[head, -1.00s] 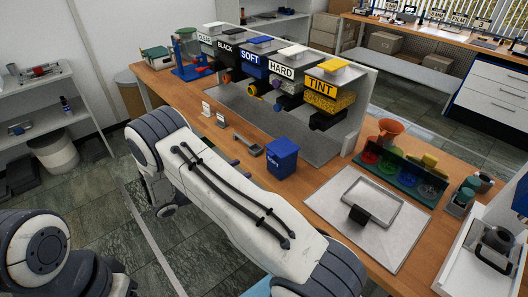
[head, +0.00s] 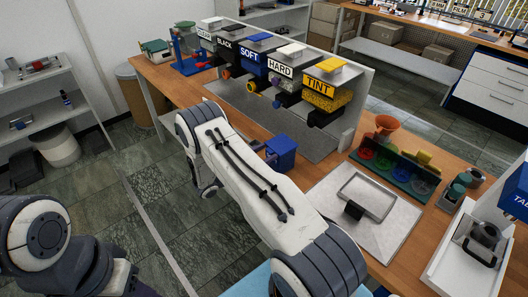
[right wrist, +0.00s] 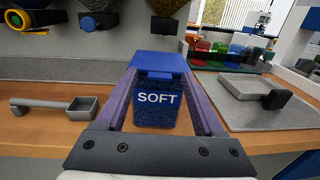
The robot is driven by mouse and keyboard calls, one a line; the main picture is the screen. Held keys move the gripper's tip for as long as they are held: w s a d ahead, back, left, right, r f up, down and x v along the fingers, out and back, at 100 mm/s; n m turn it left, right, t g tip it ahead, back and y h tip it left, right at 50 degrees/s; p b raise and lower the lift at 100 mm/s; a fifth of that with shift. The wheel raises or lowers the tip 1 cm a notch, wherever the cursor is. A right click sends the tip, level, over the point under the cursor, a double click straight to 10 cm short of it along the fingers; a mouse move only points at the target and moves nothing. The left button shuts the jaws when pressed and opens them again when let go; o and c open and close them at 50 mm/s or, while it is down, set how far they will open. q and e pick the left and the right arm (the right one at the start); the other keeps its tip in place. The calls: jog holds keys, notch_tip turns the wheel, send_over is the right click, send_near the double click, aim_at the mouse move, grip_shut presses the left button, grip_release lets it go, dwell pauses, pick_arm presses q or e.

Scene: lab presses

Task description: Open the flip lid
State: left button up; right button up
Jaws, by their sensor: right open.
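A blue box marked SOFT (head: 281,152) stands on the wooden bench, and its flat blue lid looks shut. In the right wrist view the box (right wrist: 157,117) is upright, with its lid (right wrist: 158,61) between the far ends of my fingers. My right gripper (right wrist: 160,76) is open, one purple finger on each side of the box. I cannot tell whether the fingers touch it. In the head view my right gripper (head: 265,151) is at the box's left side, partly hidden by my arm. My left gripper is out of view.
A row of labelled dispensers, including TINT (head: 319,86), stands behind the box. A grey scoop (right wrist: 82,108) lies to its left in the wrist view. A grey mat with a tray (head: 372,193) lies to the right. Colored cups and an orange funnel (head: 387,123) stand beyond.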

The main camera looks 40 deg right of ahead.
grip_shut()
dwell(1.4)
